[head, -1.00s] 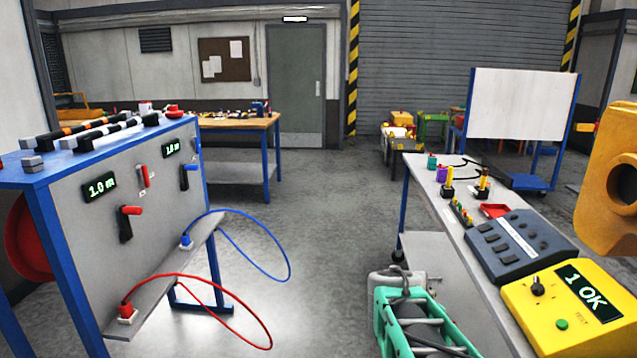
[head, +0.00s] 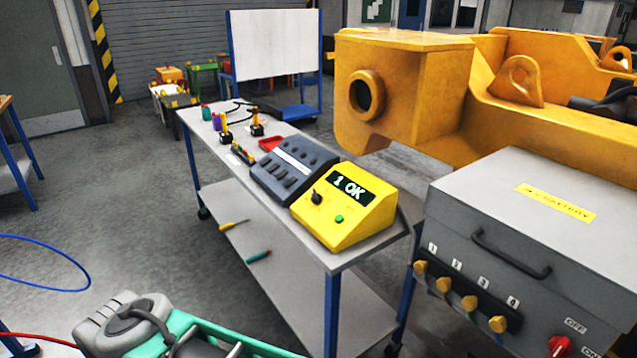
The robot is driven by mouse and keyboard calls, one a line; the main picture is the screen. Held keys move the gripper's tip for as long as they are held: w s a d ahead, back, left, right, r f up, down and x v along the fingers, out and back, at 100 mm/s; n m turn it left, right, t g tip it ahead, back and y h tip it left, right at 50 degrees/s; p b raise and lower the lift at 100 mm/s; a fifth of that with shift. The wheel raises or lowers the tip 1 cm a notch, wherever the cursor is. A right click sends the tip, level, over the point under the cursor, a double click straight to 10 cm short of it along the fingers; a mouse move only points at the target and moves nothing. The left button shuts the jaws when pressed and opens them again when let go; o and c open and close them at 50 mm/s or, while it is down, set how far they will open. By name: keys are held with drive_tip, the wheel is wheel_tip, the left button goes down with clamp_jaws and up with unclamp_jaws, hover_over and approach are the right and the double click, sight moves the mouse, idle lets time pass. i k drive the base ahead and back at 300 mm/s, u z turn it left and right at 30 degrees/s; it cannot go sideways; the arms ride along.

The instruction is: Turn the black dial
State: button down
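The black dial (head: 317,197) sits on the sloped face of a yellow box (head: 345,231). A lit display reading "1 OK" (head: 350,189) is beside it, and a round green button (head: 339,219) is lower on the same face. The box stands at the near end of a grey-topped bench (head: 236,157). The dial is unobstructed, but its exact pointer position is too small to read. My gripper is not visible in the head view, and nothing touches the dial.
A dark grey keypad unit (head: 293,167) adjoins the yellow box. A grey battery cabinet (head: 530,240) with several yellow knobs stands close on the right. A large yellow casting (head: 410,95) rises behind. Screwdrivers lie on the lower shelf (head: 290,290).

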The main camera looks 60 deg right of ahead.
sight(316, 198)
drive_tip(key=z, duration=1.85)
drive_tip(key=i, duration=0.7)
drive_tip(key=u, duration=0.2)
